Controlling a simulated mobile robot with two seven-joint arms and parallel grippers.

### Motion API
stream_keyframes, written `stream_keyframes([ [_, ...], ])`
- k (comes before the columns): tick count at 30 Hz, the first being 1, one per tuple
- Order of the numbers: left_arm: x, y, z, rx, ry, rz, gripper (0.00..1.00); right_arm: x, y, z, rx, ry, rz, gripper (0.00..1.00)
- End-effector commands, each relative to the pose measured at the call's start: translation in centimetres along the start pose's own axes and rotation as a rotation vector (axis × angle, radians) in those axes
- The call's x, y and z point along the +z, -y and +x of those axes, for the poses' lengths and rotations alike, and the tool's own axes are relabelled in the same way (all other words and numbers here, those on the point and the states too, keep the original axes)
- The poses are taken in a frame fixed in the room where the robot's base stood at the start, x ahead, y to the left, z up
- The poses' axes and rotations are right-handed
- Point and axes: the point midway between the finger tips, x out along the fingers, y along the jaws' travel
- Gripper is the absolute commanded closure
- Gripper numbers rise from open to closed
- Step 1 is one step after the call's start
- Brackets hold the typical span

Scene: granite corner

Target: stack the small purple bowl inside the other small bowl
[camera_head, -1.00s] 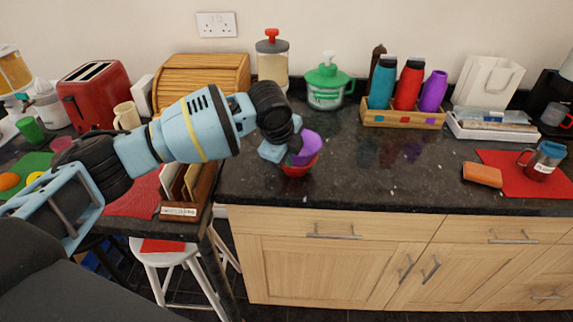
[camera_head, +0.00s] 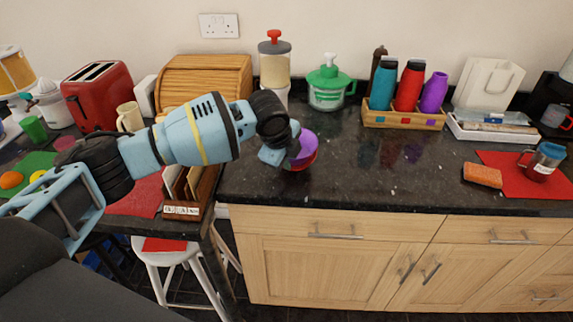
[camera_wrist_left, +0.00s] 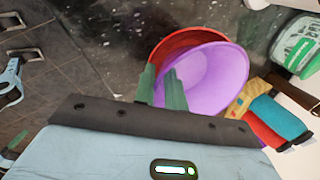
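The small purple bowl (camera_head: 308,144) sits over the small red bowl (camera_head: 307,165) on the dark counter. In the left wrist view the purple bowl (camera_wrist_left: 215,80) covers most of the red bowl (camera_wrist_left: 180,42), whose inner wall and rim show at the upper left. The purple bowl looks lowered into the red one, a little off centre; whether it touches the bottom is hidden. My left gripper (camera_head: 291,154) is at the bowls' left side. Its green fingers (camera_wrist_left: 160,84) stand close together with the purple bowl's near wall between them.
A wooden rack with bottles (camera_head: 400,115) is at the back right. A letter rack (camera_head: 183,195) stands at left. The counter right of the bowls is clear.

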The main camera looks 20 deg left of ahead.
Motion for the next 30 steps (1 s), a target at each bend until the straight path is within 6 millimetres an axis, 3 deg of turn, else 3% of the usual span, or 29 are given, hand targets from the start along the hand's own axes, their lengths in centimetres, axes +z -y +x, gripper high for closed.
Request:
stream_keyframes([
  [1,-0.1,-2.1,2.2,0.053,0.004,0.001,0.74,0.6,0.1,0.1,-0.001,0.011,0.002,0.16],
  [14,-0.1,-2.1,1.7,0.057,0.003,0.001,0.74,0.6,0.1,0.1,-0.001,0.010,0.004,0.16],
  [17,-0.1,-2.0,0.4,0.055,0.003,0.002,0.74,0.2,0.1,0.0,0.000,0.004,0.003,0.16],
  [30,-0.1,-1.0,-8.6,0.034,0.002,0.004,0.74,-1.9,-0.3,-0.2,0.007,-0.036,-0.007,0.16],
])
